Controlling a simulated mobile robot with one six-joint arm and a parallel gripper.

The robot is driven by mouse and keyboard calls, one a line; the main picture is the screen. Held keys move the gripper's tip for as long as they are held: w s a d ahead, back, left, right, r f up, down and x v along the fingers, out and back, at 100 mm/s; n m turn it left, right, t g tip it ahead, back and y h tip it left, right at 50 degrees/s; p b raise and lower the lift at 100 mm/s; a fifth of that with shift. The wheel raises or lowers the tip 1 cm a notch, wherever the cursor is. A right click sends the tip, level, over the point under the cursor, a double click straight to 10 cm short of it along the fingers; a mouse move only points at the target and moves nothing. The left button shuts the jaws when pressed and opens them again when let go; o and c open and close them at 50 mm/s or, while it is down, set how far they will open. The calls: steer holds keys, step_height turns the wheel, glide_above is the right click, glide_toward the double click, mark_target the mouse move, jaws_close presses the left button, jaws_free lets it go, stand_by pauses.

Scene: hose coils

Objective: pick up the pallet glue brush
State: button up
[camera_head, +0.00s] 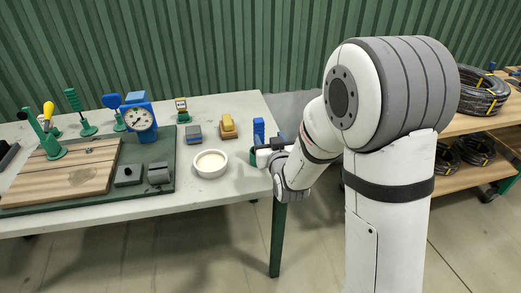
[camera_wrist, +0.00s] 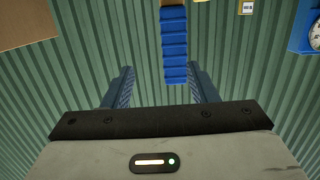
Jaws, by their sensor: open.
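A blue ribbed handle (camera_wrist: 174,45), which I take to be the pallet glue brush's, reaches down from the top edge in the wrist view. Its near end lies between the two fingers of my gripper (camera_wrist: 160,70), with a gap on each side. In the head view the blue handle (camera_head: 258,128) stands upright at the table's right end, above a small green holder (camera_head: 253,157). My gripper (camera_head: 267,147) is beside it, open and empty, and partly covers it. The bristles are hidden.
A white bowl (camera_head: 210,163) stands just left of the handle on the table (camera_head: 225,190). A blue dial gauge (camera_head: 140,118) and wooden boards (camera_head: 60,176) are further left. A shelf with hose coils (camera_head: 480,92) is right.

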steer(key=shift+w+a+f+t+y, duration=0.1)
steer(key=shift+a+f+t+y, duration=0.35)
steer(key=shift+a+t, duration=0.2)
steer(key=shift+w+a, duration=0.2)
steer(key=x, duration=0.5)
steer(key=p+x, duration=0.1)
steer(key=x, duration=0.1)
steer(key=shift+w+a+f, duration=0.15)
steer(key=shift+w+f, duration=0.05)
steer(key=shift+f, duration=0.05)
steer(key=shift+c, duration=0.4)
steer(key=shift+r, duration=0.1)
steer(key=c, duration=1)
step_height(320, 180, up, 10)
glide_above(258, 127)
steer(key=w, duration=0.4)
steer(key=shift+s+a, duration=0.15)
steer(key=shift+s, duration=0.1)
